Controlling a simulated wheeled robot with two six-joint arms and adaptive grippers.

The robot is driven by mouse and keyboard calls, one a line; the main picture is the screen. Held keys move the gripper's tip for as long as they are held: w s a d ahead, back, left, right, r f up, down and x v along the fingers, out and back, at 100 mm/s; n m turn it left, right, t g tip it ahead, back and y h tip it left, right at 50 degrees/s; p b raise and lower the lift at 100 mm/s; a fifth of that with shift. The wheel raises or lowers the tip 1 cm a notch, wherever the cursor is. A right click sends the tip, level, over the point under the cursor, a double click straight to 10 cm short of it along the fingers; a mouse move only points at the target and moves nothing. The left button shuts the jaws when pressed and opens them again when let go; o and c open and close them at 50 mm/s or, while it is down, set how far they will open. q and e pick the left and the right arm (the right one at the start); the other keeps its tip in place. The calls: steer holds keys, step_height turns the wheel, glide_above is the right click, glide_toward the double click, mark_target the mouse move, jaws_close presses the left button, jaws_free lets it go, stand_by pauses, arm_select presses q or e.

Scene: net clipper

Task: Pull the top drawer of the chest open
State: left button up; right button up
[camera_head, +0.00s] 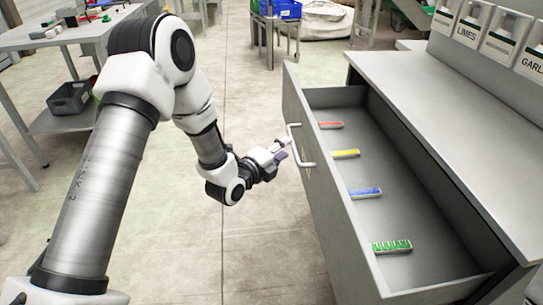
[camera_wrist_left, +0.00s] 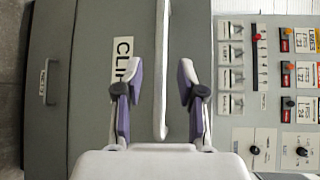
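The chest (camera_head: 400,77) stands on the right in the head view, and its top drawer (camera_head: 372,242) is pulled well out, its inside showing. The drawer's pale bar handle (camera_head: 297,145) is on its front. My left gripper (camera_head: 284,149) is just in front of this handle. In the left wrist view, the two purple-and-white fingers (camera_wrist_left: 160,80) are spread open, with the handle bar (camera_wrist_left: 163,40) between them and a visible gap on each side. A label (camera_wrist_left: 123,60) on the drawer front is partly hidden by a finger. My right gripper is not in view.
Red (camera_head: 331,125), yellow (camera_head: 345,154), blue (camera_head: 365,192) and green (camera_head: 392,246) pieces lie in the drawer. Labelled bins (camera_head: 472,22) stand on the chest. A table (camera_head: 90,30) is at the far left. The floor left of the drawer is clear.

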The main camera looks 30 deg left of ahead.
arm_select(q)
steer(key=v, duration=0.7)
steer(key=s+d+f+n+g, duration=0.1)
steer(key=s+d+f+g, duration=0.2)
steer(key=f, duration=0.4)
steer(key=s+d+f+g, duration=0.1)
steer(key=s+f+g, duration=0.1)
steer(key=s+f, duration=0.5)
steer(key=s+d+f+n+g, duration=0.1)
steer(key=s+d+f+g, duration=0.15)
steer(key=f, duration=0.55)
steer(key=s+a+f+n+g+y, duration=0.1)
steer(key=s+f+n+g, duration=0.5)
steer(key=s, duration=0.5)
steer(key=s+a+f+n+g+y, duration=0.1)
steer(key=s+a+n+g+y, duration=0.15)
steer(key=s+n, duration=0.85)
steer(key=w+r+n+p, duration=0.3)
steer(key=r+p, duration=1.3)
steer(key=shift+d+h, duration=0.3)
steer(key=shift+h, duration=0.05)
